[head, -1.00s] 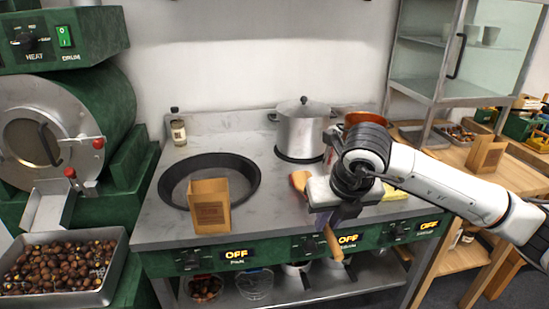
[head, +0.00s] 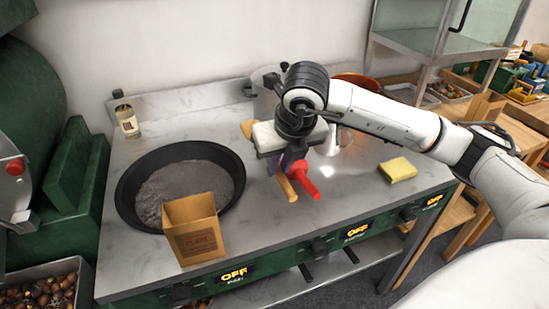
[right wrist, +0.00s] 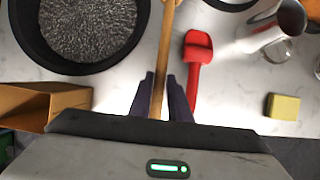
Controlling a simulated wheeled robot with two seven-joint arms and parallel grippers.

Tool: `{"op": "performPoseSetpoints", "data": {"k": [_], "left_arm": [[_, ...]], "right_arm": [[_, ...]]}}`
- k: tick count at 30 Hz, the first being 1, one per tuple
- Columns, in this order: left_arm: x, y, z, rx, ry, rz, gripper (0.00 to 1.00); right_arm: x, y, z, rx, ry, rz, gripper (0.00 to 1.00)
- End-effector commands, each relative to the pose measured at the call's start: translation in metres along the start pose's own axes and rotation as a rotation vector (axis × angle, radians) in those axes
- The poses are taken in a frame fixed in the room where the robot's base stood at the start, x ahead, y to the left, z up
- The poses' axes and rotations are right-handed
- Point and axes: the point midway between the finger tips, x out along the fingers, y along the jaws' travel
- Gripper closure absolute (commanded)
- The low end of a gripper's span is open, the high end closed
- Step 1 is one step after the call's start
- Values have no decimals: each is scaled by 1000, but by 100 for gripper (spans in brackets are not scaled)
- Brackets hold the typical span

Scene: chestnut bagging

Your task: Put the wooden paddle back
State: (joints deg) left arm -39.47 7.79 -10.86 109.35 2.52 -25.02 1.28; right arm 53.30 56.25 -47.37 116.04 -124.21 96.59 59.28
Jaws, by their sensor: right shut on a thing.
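The wooden paddle (head: 287,188) is in my right gripper (head: 281,168), over the grey counter between the black pan and the red spatula. In the right wrist view the paddle (right wrist: 166,40) runs up from between the two dark fingers (right wrist: 161,97), which are shut on its handle. Its wider end (head: 247,128) shows behind the gripper in the head view. I cannot tell whether it touches the counter. My left gripper is not in view.
A red spatula (right wrist: 197,55) lies close right of the paddle. The black pan (head: 232,160) and an open paper box (head: 194,235) stand left. A yellow sponge (head: 397,169) lies right. A pot, partly hidden by my arm, and a metal jug (right wrist: 288,20) stand behind.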

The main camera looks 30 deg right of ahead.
Motion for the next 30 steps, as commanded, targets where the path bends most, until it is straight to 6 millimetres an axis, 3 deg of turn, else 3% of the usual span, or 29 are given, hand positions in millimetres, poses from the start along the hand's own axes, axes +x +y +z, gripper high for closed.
{"op": "performPoseSetpoints", "data": {"k": [18,30], "left_arm": [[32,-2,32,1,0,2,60],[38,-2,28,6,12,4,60]], "right_arm": [[68,0,-29,1,0,0,100],[74,0,-31,0,-1,0,100]]}}
